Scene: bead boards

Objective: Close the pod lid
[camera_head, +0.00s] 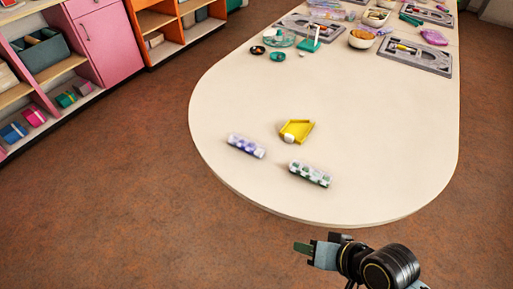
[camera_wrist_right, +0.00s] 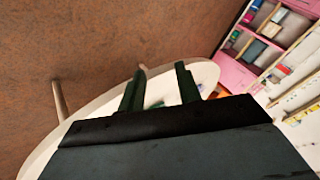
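Two small strip-shaped bead cases, which look like pods, lie near the table's front: a purple and white one (camera_head: 245,146) at left and a green and white one (camera_head: 310,174) to its right. They are too small and blurred to tell which lids are open. My right gripper (camera_head: 303,248) is off the table's near edge, apart from both cases. In the right wrist view its two dark green fingers (camera_wrist_right: 160,68) stand apart with nothing held between them. My left gripper is not in view.
A yellow scoop-like tray (camera_head: 300,127) with a white round piece (camera_head: 289,139) lies just behind the cases. Grey trays (camera_head: 430,62), bowls (camera_head: 362,40) and a teal dish (camera_head: 278,57) fill the table's far end. The white table (camera_head: 390,150) is clear around the cases. Shelves (camera_head: 60,70) stand at left.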

